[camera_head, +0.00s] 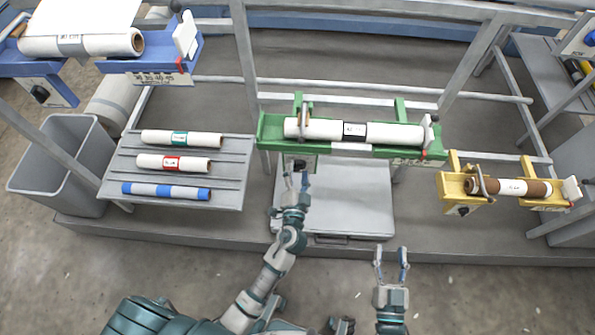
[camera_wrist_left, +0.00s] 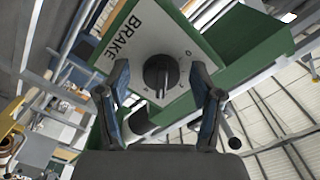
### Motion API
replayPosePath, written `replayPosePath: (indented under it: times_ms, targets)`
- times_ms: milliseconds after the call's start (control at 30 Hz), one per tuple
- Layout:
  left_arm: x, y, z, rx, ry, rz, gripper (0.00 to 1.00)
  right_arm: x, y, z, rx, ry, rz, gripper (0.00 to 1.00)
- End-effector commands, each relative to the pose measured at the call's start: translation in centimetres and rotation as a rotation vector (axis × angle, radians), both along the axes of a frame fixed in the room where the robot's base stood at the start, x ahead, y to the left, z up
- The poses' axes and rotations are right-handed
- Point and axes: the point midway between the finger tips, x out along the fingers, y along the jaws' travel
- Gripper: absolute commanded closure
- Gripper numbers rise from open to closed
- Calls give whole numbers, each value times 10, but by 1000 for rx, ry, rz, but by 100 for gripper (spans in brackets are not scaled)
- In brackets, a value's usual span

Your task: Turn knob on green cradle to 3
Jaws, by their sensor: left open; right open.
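The green cradle (camera_head: 351,151) holds a white roll (camera_head: 390,134) in the middle of the head view. Its black knob (camera_wrist_left: 161,73) sits on a white plate marked BRAKE (camera_wrist_left: 150,38) in the left wrist view. The knob's pointer line and most numbers are too small to read surely. My left gripper (camera_wrist_left: 162,103) is open, with its fingers on either side of the knob and apart from it. In the head view the left gripper (camera_head: 297,183) is just below the knob plate. My right gripper (camera_head: 391,262) is open and empty, low in the head view.
A grey slatted table (camera_head: 228,180) with several rolls stands left of the cradle. A blue cradle (camera_head: 150,66) is at upper left and a yellow cradle (camera_head: 452,188) at right. A grey bin (camera_head: 40,172) stands far left. A pale platform (camera_head: 360,205) lies below the green cradle.

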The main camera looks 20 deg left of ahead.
Motion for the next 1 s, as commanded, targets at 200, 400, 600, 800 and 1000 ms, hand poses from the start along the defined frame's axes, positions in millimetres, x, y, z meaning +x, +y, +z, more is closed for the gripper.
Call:
replayPosePath:
  times_ms: [200,400,600,800,1000]
  targets:
    - [0,0,0,0,0,0,34,0,0,0,0,0,-1,49]
    - [0,0,0,0,0,0,79,0,0,0,0,0,-1,49]
    - [0,-1,-2,-7,0,-1,93,0,0,-2,2,-3,-1,49]
    - [0,-1,-6,-88,-20,-2,93,-4,3,22,60,-186,2,49]
    - [0,-2,-4,-155,-41,-2,93,-11,2,42,102,-324,0,49]
